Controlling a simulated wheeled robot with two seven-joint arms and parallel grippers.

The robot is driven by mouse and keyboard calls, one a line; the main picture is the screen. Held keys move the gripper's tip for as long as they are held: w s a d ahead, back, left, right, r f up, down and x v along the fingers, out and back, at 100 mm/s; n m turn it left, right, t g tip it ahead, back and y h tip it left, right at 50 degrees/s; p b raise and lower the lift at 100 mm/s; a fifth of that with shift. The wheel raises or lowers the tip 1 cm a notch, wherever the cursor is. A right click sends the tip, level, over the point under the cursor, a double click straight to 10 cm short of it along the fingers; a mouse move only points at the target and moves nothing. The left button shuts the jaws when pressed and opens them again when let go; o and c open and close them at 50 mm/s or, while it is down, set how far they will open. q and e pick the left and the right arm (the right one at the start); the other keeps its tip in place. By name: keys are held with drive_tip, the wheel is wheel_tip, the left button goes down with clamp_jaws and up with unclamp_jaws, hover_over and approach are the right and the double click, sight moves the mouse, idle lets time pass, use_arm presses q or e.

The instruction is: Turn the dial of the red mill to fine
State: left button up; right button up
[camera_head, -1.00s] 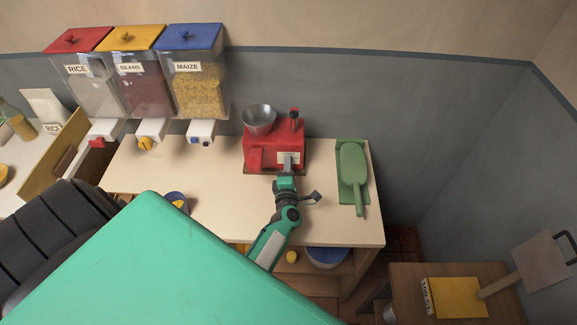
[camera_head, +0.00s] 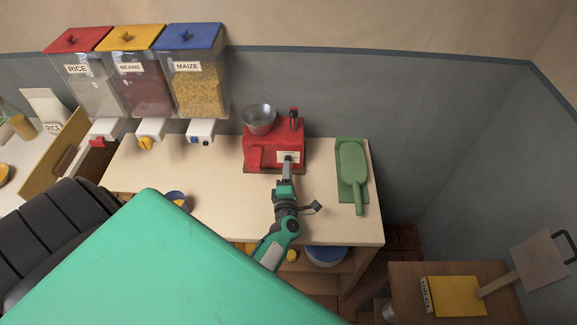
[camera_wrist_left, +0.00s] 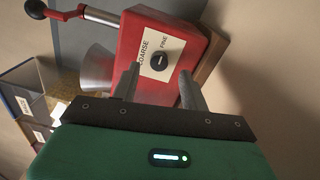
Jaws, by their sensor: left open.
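The red mill (camera_head: 274,149) stands at the back of the counter, with a metal hopper on top and a crank at its right. Its black dial (camera_wrist_left: 159,62) shows in the wrist view on a pale plate marked COARSE and FINE. A small light mark shows on the dial, but I cannot tell its setting. My left gripper (camera_head: 287,163) is in front of the plate. In the wrist view its open fingers (camera_wrist_left: 159,72) appear on either side of the dial, apart from it, with nothing held. The head view hides the dial. My right gripper is out of view.
A green scoop (camera_head: 353,165) lies on a green mat right of the mill. Dispensers of rice (camera_head: 95,92), beans (camera_head: 143,90) and maize (camera_head: 199,92) hang at the back left.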

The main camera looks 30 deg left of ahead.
use_arm(q)
drive_tip(key=v, duration=1)
drive_tip(key=shift+s+d, duration=0.1)
drive_tip(key=shift+s, duration=0.15)
